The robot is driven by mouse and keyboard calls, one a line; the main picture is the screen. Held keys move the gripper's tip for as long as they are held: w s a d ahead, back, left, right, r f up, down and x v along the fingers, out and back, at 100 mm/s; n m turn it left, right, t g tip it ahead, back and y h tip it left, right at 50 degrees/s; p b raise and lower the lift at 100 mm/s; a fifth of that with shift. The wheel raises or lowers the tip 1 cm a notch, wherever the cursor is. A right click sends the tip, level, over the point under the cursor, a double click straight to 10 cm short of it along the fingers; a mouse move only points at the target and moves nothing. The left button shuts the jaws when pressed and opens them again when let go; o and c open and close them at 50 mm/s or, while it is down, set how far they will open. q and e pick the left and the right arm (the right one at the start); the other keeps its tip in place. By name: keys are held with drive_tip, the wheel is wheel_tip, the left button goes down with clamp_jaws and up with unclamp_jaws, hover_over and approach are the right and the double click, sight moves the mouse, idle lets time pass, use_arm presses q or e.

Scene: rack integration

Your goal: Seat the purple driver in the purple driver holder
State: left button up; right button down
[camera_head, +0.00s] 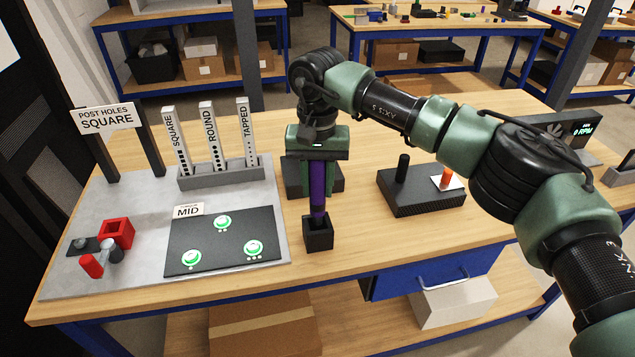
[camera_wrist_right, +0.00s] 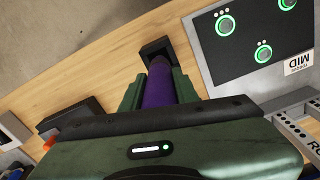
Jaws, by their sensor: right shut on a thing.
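The purple driver (camera_head: 318,192) hangs upright in my right gripper (camera_head: 318,178). Its lower end meets the top opening of a small black square holder (camera_head: 319,238) near the table's front edge. I cannot tell how deep the driver sits in it. In the right wrist view the driver (camera_wrist_right: 158,88) lies between the two green fingers of the gripper (camera_wrist_right: 157,85), with the black holder (camera_wrist_right: 153,48) just beyond its end. The gripper is shut on the driver. My left gripper is not in view.
Left of the holder lies a dark pad (camera_head: 225,247) with green-ringed buttons on a grey plate (camera_head: 130,275). A dark block (camera_head: 333,178) stands behind the gripper. A black block (camera_head: 425,200) with a peg and an orange piece (camera_head: 447,178) are to the right. Table right of the holder is clear.

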sight(318, 206)
drive_tip(key=shift+f+b, duration=2.05)
drive_tip(key=shift+f, duration=1.1)
drive_tip(key=c, duration=1)
unclamp_jaws()
drive_tip(key=shift+r, duration=0.1)
wheel_tip(318, 206, up, 8)
drive_tip(key=shift+f+b, duration=0.1)
drive_tip(key=shift+b, duration=0.65)
drive_tip(key=shift+s+f, duration=0.1)
